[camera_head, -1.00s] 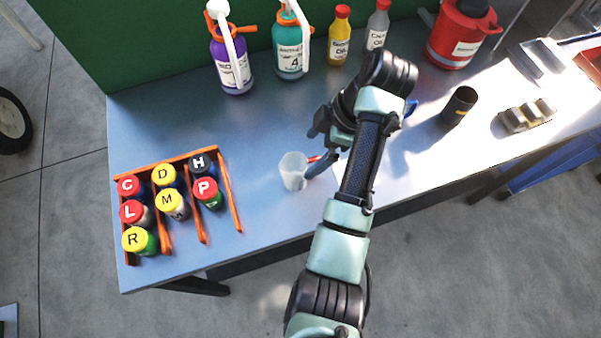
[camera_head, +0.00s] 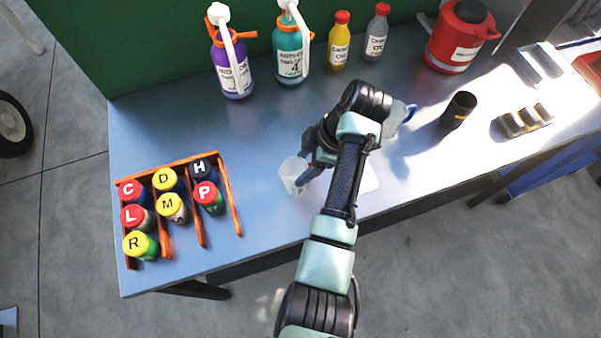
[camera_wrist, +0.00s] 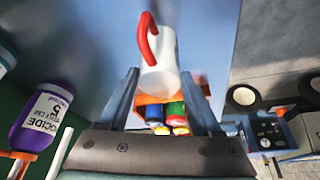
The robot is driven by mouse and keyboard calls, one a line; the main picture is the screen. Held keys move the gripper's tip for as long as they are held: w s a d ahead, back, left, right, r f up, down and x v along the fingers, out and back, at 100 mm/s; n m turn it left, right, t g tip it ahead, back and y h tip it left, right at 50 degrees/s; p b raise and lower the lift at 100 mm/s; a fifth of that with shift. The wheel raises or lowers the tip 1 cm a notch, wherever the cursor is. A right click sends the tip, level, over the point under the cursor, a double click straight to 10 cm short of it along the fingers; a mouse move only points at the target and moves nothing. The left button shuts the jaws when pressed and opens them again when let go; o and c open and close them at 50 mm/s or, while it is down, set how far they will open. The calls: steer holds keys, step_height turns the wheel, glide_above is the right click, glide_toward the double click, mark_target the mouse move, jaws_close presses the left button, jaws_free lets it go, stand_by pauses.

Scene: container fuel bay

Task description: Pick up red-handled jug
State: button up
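The red-handled jug is a small whitish jug (camera_head: 291,176) standing on the blue-grey bench, right of the bottle rack. Its red handle is hidden in the head view. In the wrist view the jug (camera_wrist: 161,68) shows between my fingertips, with the curved red handle (camera_wrist: 147,38) toward the upper left. My gripper (camera_wrist: 160,80) is open, one finger on each side of the jug's lower part in the picture. I cannot tell whether either finger touches it. In the head view my gripper (camera_head: 308,168) is just right of the jug, partly hidden by my arm.
An orange rack (camera_head: 232,207) with several lettered bottles stands at left. Spray bottles (camera_head: 232,70), a yellow bottle (camera_head: 339,45), a grey bottle (camera_head: 376,40) and a red can (camera_head: 459,42) line the back. A dark cup (camera_head: 459,110) stands at right.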

jaws_close()
